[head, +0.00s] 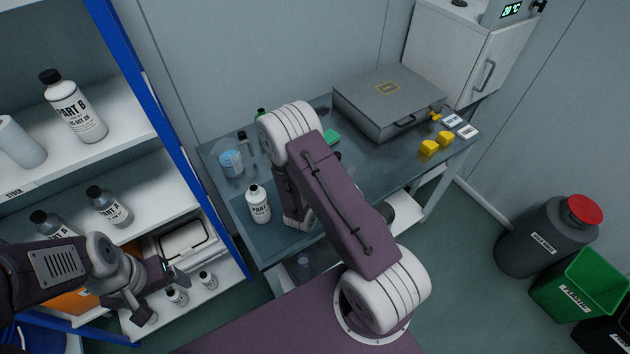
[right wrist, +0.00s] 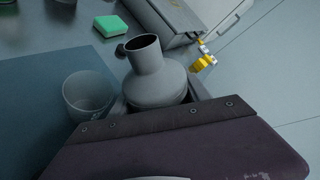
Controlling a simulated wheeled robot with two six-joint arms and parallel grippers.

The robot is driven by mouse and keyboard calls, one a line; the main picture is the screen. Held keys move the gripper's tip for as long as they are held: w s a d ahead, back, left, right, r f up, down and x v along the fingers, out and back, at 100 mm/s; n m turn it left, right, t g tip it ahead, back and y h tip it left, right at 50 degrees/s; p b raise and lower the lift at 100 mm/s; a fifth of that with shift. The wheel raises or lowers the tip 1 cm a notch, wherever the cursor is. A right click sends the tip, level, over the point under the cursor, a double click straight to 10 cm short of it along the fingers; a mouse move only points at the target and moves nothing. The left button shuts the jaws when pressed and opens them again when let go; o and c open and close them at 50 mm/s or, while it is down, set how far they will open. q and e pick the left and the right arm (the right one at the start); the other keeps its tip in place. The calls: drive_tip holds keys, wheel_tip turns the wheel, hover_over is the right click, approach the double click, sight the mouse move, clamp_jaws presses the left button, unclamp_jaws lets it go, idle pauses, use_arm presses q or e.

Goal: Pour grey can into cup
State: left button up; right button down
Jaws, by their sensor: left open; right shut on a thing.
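The grey can (right wrist: 157,82), a round-bodied vessel with an open neck, is in front of my right gripper (right wrist: 158,104) in the right wrist view. The gripper is shut on it; its fingers are mostly hidden. The can's mouth faces up and leans slightly left in that view. The clear cup (right wrist: 88,95) stands just left of the can, its mouth open. Its contents cannot be made out. My arm hides the cup in the head view. My left gripper (head: 165,293) is open and empty, in front of the shelf's lower level.
The table (head: 375,165) bears a grey case (head: 390,100), a green block (head: 332,137), yellow blocks (head: 437,144), a white bottle (head: 258,204) and a beaker with blue content (head: 231,163). A shelf with bottles (head: 73,106) stands left; bins (head: 578,283) stand right.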

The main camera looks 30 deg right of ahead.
drive_tip(key=shift+d+f, duration=0.1)
drive_tip(key=shift+d, duration=0.15)
drive_tip(key=shift+a, duration=0.1)
drive_tip(key=shift+s+a, duration=0.1)
drive_tip(key=shift+a, duration=0.05)
drive_tip(key=shift+s+f+n+g, duration=0.1)
drive_tip(key=shift+n+g, duration=0.2)
drive_tip(key=shift+d+f, duration=0.15)
drive_tip(key=shift+d, duration=0.2)
drive_tip(key=shift+a, duration=0.1)
